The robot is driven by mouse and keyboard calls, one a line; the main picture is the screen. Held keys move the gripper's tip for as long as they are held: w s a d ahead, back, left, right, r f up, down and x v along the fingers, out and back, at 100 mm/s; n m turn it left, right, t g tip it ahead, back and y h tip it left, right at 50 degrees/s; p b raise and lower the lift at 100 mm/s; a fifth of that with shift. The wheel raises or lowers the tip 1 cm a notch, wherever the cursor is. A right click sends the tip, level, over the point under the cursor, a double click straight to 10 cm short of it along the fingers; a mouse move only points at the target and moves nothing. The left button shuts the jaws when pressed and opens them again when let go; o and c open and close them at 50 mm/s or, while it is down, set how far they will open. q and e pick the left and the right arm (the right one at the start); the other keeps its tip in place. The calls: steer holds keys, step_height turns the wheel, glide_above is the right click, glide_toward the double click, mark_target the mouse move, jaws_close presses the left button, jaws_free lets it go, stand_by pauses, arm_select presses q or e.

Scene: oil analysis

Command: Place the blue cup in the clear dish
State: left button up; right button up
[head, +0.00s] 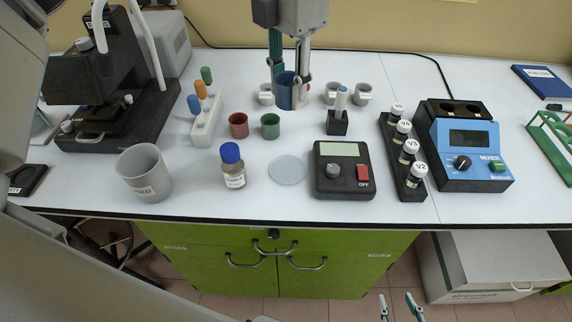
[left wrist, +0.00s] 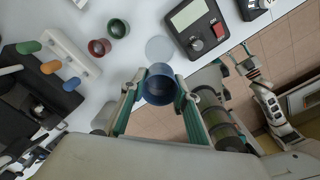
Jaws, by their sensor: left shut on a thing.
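The blue cup (head: 285,91) is held between the fingers of my left gripper (head: 289,92), toward the back of the table in the head view. The cup also shows in the left wrist view (left wrist: 160,86), with a finger on each side. The clear dish (head: 287,170) is a flat, pale disc lying empty on the white table, nearer the front edge than the cup. It also shows in the left wrist view (left wrist: 159,48). My right gripper (head: 401,306) is at the bottom of the head view, off the table's front, with its fingertips apart and nothing between them.
A blue-capped bottle (head: 233,168) stands left of the dish and a black scale (head: 343,170) right of it. Red (head: 239,125) and green (head: 270,126) cups stand behind. White cups flank the blue cup. A vial rack (head: 394,158) and mixer (head: 465,146) are further right.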

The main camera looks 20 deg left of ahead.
mark_target(287, 170)
arm_select(q)
step_height(287, 170, down, 19)
steer(key=shift+r+b, duration=0.2)
steer(key=shift+b, duration=0.15)
steer(key=shift+f, duration=0.2)
steer(key=o, duration=1.1)
steer(key=shift+r, duration=0.3)
step_height(287, 170, up, 12)
steer(key=shift+f, duration=0.1)
